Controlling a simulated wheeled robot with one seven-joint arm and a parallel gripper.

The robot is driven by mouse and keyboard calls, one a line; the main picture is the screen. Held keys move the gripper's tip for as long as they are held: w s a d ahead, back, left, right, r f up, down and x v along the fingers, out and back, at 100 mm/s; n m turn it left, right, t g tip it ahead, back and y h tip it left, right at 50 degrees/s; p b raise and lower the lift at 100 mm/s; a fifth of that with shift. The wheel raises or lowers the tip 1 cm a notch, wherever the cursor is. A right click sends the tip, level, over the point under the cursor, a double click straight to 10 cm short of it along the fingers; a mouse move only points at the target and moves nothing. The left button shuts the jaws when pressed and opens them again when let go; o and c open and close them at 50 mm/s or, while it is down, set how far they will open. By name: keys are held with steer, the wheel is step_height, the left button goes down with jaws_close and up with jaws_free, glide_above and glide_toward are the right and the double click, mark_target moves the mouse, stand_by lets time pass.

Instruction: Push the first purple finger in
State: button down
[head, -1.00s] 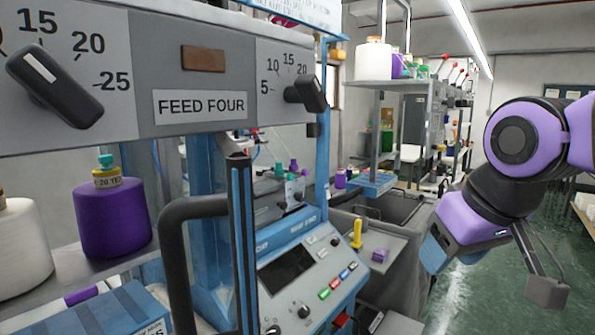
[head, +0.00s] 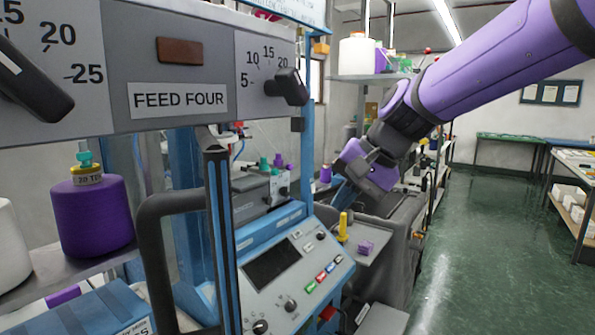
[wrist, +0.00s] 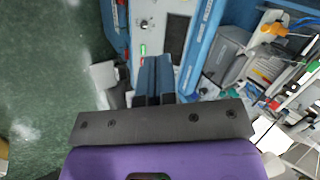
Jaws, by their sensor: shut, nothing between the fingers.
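Small purple pegs (head: 278,160) stand next to green ones on a grey box (head: 250,195) behind the sloped console; they are too small to tell which is the first finger. A purple block (head: 365,247) sits on a small grey shelf (head: 372,236) beside a yellow peg (head: 343,226). My gripper (head: 338,188) is beyond this shelf, to the right of the grey box and apart from it in the picture. In the wrist view its blue fingers (wrist: 155,62) are shut together and empty, in front of the console. No purple finger is clear in the wrist view.
The console (head: 283,270) has a dark screen and coloured buttons. A black curved bar (head: 160,235) and a blue post stand in front at left. The FEED FOUR panel (head: 180,95) hangs above. Green floor (head: 480,250) is free on the right.

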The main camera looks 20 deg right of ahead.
steer(key=w+m+t+y, duration=0.1)
steer(key=w+m+y, duration=0.4)
steer(key=w, duration=0.8)
steer(key=m+t, duration=1)
steer(key=m, duration=0.7)
glide_toward(292, 168)
steer(key=x, duration=0.7)
steer(key=shift+w, duration=0.3)
steer(key=shift+a, duration=0.1)
